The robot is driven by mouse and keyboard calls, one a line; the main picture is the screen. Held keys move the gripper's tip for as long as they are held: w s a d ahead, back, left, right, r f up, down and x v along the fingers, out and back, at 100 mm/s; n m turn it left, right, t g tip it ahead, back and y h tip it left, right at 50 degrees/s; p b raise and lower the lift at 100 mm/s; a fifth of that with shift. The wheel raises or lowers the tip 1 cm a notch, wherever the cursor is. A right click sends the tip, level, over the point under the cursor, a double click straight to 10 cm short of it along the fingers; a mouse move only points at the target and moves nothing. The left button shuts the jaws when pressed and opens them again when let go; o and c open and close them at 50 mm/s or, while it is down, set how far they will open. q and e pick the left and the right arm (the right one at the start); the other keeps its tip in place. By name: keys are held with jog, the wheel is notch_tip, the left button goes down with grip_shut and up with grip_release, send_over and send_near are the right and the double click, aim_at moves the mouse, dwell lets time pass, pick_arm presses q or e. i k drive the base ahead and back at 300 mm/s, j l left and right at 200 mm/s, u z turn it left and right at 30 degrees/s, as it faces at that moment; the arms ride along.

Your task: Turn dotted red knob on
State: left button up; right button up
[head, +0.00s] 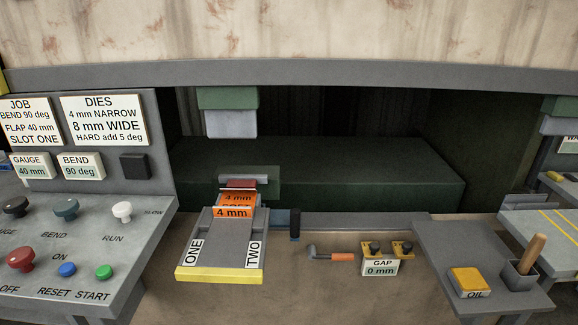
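A red knob (20,259) stands on the sloping top of the grey control panel (130,225) at the left. The word OFF is below it to the left and ON is to its right. Dots or a pointer mark on the knob are too small to make out, so I cannot tell its setting. Neither of my grippers is in view.
Near the red knob are a black knob (15,207), a teal knob (65,208), a white knob (122,211), a blue button (67,269) and a green button (104,272). A yellow-edged slide (218,275) stands right of the panel. A grey shelf (450,245) is further right.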

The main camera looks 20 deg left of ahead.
aim_at(22, 258)
jog(key=u, duration=1.75)
